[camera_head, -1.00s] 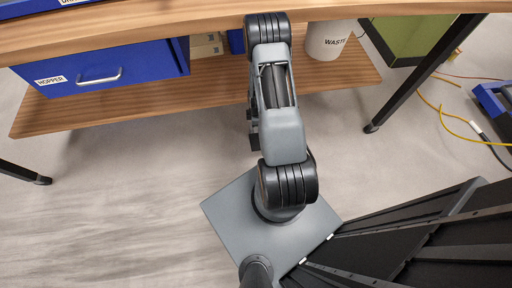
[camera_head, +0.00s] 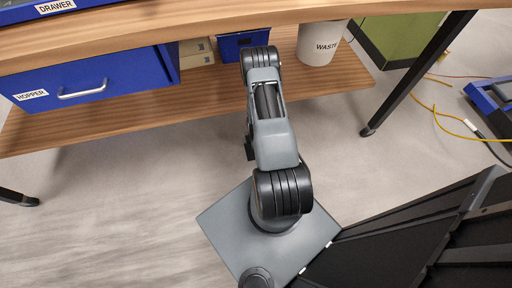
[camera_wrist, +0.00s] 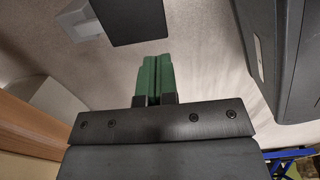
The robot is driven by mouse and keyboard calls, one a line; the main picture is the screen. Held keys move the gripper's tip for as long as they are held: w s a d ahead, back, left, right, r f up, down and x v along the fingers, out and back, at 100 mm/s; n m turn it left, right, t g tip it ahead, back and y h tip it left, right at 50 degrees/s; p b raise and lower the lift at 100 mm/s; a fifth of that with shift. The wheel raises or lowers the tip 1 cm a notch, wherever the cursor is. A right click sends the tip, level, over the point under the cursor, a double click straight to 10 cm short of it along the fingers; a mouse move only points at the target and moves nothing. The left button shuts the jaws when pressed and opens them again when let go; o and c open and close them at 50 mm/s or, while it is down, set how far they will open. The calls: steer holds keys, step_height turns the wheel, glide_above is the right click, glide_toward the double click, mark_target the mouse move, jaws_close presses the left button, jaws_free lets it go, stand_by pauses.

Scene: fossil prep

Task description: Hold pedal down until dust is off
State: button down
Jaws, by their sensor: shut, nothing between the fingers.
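A blue floor unit with a dark upper part (camera_head: 489,108) lies at the right edge of the head view, cut off by the frame. A dark cable and a yellow cord run near it. It may be the pedal, but I cannot tell. Blue parts (camera_wrist: 292,154) also show at the lower right of the wrist view. My gripper (camera_wrist: 158,62) has green fingers pressed together, with nothing between them. It is hidden behind my arm in the head view. No dust can be made out.
A wooden workbench (camera_head: 220,20) spans the top. Its lower shelf (camera_head: 130,119) holds a blue HOPPER drawer (camera_head: 92,82) and a white WASTE bin (camera_head: 322,43). A black table leg (camera_head: 420,72) and yellow cord (camera_head: 450,128) stand between bench and blue unit. Lower-left floor is clear.

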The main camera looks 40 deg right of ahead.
step_height(320, 180, down, 12)
steer(key=b, duration=0.4)
steer(key=shift+r, duration=0.25)
